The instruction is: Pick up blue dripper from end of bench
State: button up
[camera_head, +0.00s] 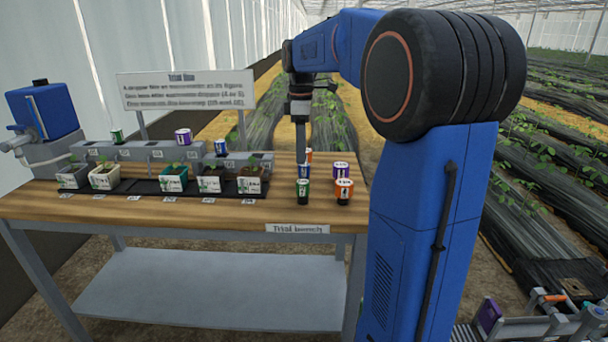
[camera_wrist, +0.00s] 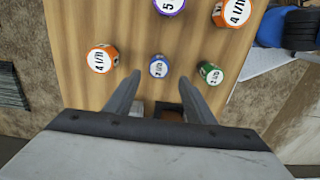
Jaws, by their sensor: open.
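The blue dripper (camera_head: 304,171) stands upright among several drippers at the right end of the wooden bench (camera_head: 325,213). In the wrist view the blue dripper (camera_wrist: 159,66) is just beyond and between my open fingertips. My gripper (camera_wrist: 163,80) is open and empty, pointing down over the bench end. In the head view my gripper (camera_head: 301,140) is just above the drippers, its fingers seen edge-on. Another blue-banded dripper (camera_head: 221,147) stands on the grey manifold.
Potted seedlings on a black tray (camera_head: 150,187) and a grey manifold (camera_head: 130,153) lie left. A sign (camera_head: 187,90) stands behind the bench.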

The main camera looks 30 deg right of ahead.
aim_at(304, 170)
jog(key=shift+d+f, duration=0.25)
jog(key=shift+f, duration=1.25)
jog(key=shift+d+f, duration=0.2)
jog(key=shift+f, duration=1.25)
jog(key=c, duration=1.1)
